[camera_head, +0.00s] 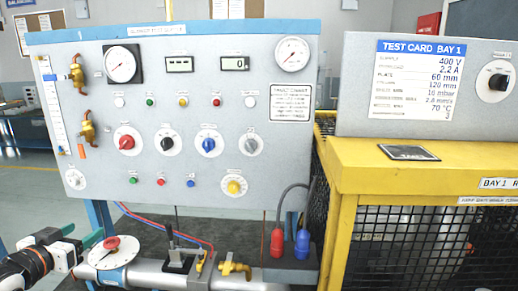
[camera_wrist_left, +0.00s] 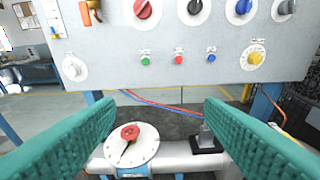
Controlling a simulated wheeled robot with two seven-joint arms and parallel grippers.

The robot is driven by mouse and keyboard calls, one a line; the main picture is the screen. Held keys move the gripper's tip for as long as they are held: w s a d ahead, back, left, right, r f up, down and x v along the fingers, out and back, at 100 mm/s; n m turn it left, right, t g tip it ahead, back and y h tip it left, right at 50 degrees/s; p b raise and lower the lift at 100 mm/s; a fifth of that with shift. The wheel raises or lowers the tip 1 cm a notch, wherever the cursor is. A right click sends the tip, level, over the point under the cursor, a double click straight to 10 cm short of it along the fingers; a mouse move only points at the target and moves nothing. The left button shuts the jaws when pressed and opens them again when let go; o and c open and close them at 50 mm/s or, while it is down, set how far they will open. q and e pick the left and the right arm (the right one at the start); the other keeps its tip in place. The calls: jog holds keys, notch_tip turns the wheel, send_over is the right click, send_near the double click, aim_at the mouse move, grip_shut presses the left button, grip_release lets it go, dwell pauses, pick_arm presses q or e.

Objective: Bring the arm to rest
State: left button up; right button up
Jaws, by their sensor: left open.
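My left arm comes in at the lower left of the head view. My left gripper (camera_head: 82,237) has green finger pads and sits just left of a white dial with a red knob (camera_head: 110,246) on the pipe. In the left wrist view the two fingers of my left gripper (camera_wrist_left: 160,106) are wide apart with nothing between them. There the white dial (camera_wrist_left: 143,147) shows low between the fingers, beyond them and apart from the pads. My right gripper is in neither view.
A grey control panel (camera_head: 262,172) with gauges, knobs and buttons stands behind the pipe (camera_head: 143,273). A black lever (camera_head: 170,238), brass valve (camera_head: 235,268) and red and blue plugs (camera_head: 277,241) lie further right. A yellow mesh cage (camera_head: 420,163) carries a test card box (camera_head: 360,85).

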pick_arm(q)
jog(key=s+d+f+g, duration=0.3)
jog(key=s+d+f, duration=0.25)
jog(key=f, duration=0.45)
jog(key=s+d+f+g, duration=0.3)
jog(key=s+d+f, duration=0.25)
jog(key=f, duration=0.45)
jog(key=s+d+f+g, duration=0.3)
jog(key=s+d+f, duration=0.1)
jog(key=s, duration=0.6)
jog(key=s+d+f+g, duration=0.3)
jog(key=s+d, duration=0.1)
jog(key=s, duration=0.6)
notch_tip(320, 180, down, 29)
jog(key=s+g, duration=0.1)
jog(key=s, duration=0.1)
jog(key=s+a+f+m+g+y, duration=0.1)
jog(key=s+a+f, duration=0.1)
jog(key=s+f, duration=1.1)
jog(key=s, duration=0.2)
jog(key=shift+s+a+f+g, duration=0.25)
jog(key=shift+s+f+g, duration=0.05)
jog(key=shift+s+f, duration=0.1)
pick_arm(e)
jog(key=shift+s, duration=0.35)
